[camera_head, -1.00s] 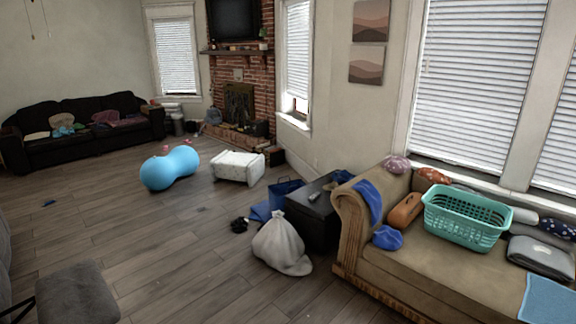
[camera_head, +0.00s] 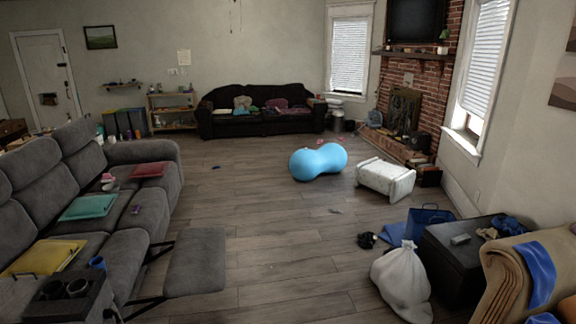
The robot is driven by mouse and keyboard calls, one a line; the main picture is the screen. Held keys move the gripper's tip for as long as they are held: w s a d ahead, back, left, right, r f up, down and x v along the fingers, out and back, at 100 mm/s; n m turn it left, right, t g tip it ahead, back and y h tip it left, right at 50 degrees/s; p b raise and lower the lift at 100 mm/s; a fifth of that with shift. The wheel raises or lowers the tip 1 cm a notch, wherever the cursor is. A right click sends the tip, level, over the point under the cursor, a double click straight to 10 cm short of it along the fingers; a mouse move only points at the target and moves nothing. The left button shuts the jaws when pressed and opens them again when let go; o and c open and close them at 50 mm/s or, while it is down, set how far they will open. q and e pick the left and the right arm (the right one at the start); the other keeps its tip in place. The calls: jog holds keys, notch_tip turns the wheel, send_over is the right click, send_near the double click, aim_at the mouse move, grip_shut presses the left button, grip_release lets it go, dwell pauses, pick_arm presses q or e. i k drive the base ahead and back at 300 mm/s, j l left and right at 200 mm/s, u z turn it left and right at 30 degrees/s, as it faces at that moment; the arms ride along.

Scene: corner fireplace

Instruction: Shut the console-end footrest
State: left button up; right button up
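The grey reclining sofa (camera_head: 128,222) runs along the left side. Its near-end footrest (camera_head: 197,262) sticks out to the right into the room, beside the console with cup holders (camera_head: 70,294) at the bottom left. Dark metal linkage (camera_head: 150,300) shows between this footrest and the sofa. The far seats show no raised footrest. The bottom of the console is cut off by the frame edge. Neither of my grippers is in view.
A white bag (camera_head: 402,284) and a black chest (camera_head: 458,255) stand at the right. A blue peanut ball (camera_head: 318,162) and a white overturned stool-like piece (camera_head: 385,180) lie farther back. The wood floor (camera_head: 285,240) between footrest and bag is clear.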

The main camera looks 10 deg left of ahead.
aim_at(197, 265)
jog(key=i+l+u, duration=0.2)
jog(key=u, duration=0.15)
jog(key=i+l+u, duration=0.15)
jog(key=u, duration=0.15)
jog(key=i+l+u, duration=0.1)
jog(key=l+u, duration=0.25)
jog(key=i+l+u, duration=0.15)
jog(key=l, duration=0.2)
jog(key=i+l+u, duration=0.1)
jog(key=i+l, duration=0.5)
jog(key=i, duration=0.3)
jog(key=i+l, duration=0.7)
jog(key=i, duration=0.2)
jog(key=i+l+u, duration=0.15)
jog(key=i+l, duration=0.5)
jog(key=i, duration=0.2)
